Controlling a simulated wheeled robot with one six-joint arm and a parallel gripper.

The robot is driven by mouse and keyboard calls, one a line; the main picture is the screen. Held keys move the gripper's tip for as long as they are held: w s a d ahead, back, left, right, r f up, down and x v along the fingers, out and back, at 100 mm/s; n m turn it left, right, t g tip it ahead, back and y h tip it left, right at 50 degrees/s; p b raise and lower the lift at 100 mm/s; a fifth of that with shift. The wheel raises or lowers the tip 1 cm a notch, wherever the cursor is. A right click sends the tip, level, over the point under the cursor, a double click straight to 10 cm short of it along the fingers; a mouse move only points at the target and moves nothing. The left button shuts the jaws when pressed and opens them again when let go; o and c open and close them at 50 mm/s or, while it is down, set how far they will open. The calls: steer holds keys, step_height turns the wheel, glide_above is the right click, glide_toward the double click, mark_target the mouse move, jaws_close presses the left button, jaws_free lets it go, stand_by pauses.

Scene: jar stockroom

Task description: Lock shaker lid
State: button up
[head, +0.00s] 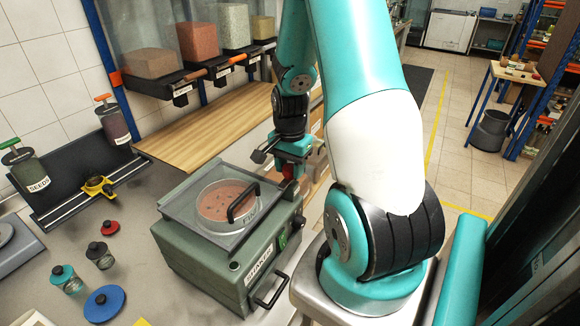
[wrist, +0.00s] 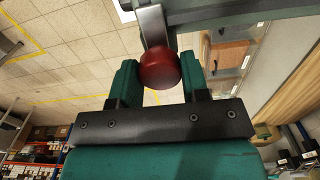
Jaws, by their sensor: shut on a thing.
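The green shaker (head: 195,258) stands on the grey bench in the head view. Its clear lid (head: 180,206) lies flat over the top, with a black handle, and a round dish (head: 225,203) of reddish material shows beneath it. My gripper (head: 288,168) is at the shaker's far right corner. In the wrist view my gripper (wrist: 160,75) has its two green fingers on either side of a red knob (wrist: 160,70) on a grey metal lever (wrist: 153,25). It is shut on this knob. The latch's exact position is hard to tell in the head view.
A wooden board (head: 205,125) lies behind the shaker, below bins of coloured material. Small jars (head: 100,255), a blue disc (head: 104,303) and a dark rail with a yellow-black slider (head: 98,186) are at left. My arm hides much of the right side.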

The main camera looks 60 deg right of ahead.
mark_target(290, 168)
steer(key=o, duration=0.9)
steer(key=shift+r, duration=0.1)
step_height(290, 168, up, 17)
steer(key=shift+r+b, duration=0.15)
steer(key=shift+b, duration=1.1)
